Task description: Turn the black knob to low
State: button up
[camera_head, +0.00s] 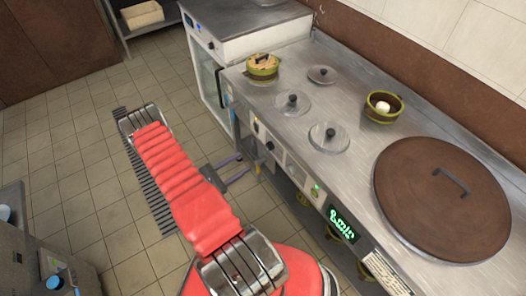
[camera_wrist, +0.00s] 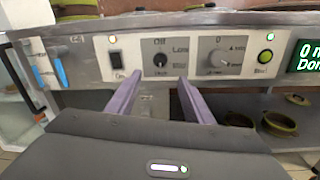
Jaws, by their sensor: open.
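The small black knob (camera_wrist: 160,60) is on the front control panel in the wrist view, between the labels "Off" above and "Low" to its right. The lower labels are too blurred to read surely, and I cannot tell where its pointer stands. My gripper (camera_wrist: 157,82) has two purple fingers, spread apart and empty. They point at the panel on either side of the knob, a little below it, and I see no contact. In the head view my gripper (camera_head: 232,169) is in front of the counter's panel.
Right of the knob are a larger grey dial (camera_wrist: 219,58) and a green button (camera_wrist: 265,56); left is a black rocker switch (camera_wrist: 115,61). Blue-handled levers (camera_wrist: 60,71) are further left. Green pots (camera_wrist: 280,122) sit below. The counter (camera_head: 345,175) bears lids and a large brown lid (camera_head: 420,215).

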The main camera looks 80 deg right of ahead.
aim_at(267, 147)
jog(key=x, duration=1.2)
jog(key=shift+s+d, duration=0.15)
jog(key=shift+s, duration=0.1)
